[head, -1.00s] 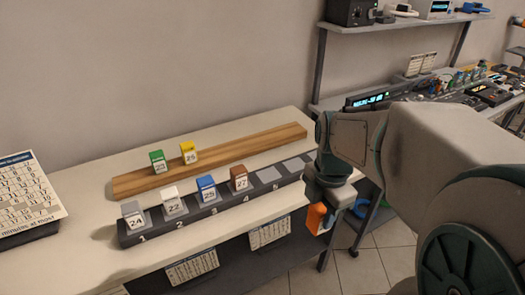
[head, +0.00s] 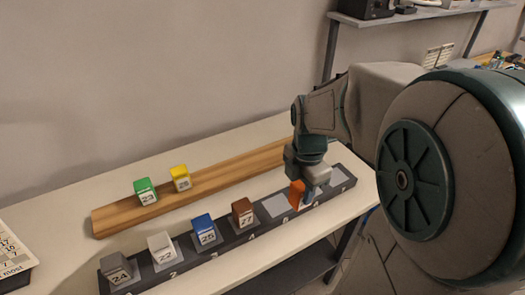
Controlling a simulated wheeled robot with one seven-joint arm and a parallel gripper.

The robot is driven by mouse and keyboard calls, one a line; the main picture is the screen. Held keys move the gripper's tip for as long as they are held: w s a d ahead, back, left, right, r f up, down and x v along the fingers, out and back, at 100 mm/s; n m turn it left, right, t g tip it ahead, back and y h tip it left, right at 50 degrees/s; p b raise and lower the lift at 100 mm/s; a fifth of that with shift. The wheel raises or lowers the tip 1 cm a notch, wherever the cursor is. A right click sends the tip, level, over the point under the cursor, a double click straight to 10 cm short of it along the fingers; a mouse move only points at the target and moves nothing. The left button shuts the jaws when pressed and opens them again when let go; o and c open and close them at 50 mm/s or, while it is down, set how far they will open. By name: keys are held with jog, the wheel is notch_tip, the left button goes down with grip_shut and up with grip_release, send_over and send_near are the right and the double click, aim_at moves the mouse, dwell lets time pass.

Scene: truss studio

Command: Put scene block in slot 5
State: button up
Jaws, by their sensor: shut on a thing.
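An orange block (head: 296,192) is in my gripper (head: 303,194), which points down over the right part of the dark numbered rack (head: 225,228). One finger covers part of the block, and I cannot tell whether it touches the rack. The bare grey pad of slot 5 (head: 274,207) lies just left of the orange block in the picture, right of the brown block 27 (head: 243,213) in slot 4. Slots 1 to 3 hold a grey block 24 (head: 117,269), a white block 22 (head: 162,248) and a blue block 25 (head: 204,230).
A wooden rail (head: 225,182) behind the rack carries a green block 23 (head: 145,191) and a yellow block (head: 180,178). Another bare pad (head: 331,177) shows at the rack's right end. A calendar board (head: 12,248) stands at the left edge. The white tabletop (head: 65,222) is clear around these.

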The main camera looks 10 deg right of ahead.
jog(key=shift+w+a+f+p, duration=0.2)
jog(key=shift+w+a+f, duration=0.4)
jog(key=shift+w+f, duration=0.7)
jog(key=shift+w+a+f+p, duration=0.2)
jog(key=shift+w+a+f, duration=0.4)
jog(key=shift+w+f, duration=0.7)
jog(key=shift+w+a+f+p, duration=0.2)
jog(key=shift+w+a+f, duration=0.55)
jog(key=shift+f, duration=1)
jog(key=shift+w+d+f, duration=0.1)
jog(key=shift+d, duration=0.05)
jog(key=o, duration=1)
jog(key=shift+o, duration=0.2)
notch_tip(320, 180, up, 12)
jog(key=f, duration=0.1)
jog(key=s+r+m+t, duration=0.3)
jog(key=s+m, duration=1.1)
jog(key=m, duration=0.7)
jog(key=shift+s+r+m, duration=0.25)
jog(key=shift+r+m, duration=0.05)
jog(key=shift+r, duration=0.05)
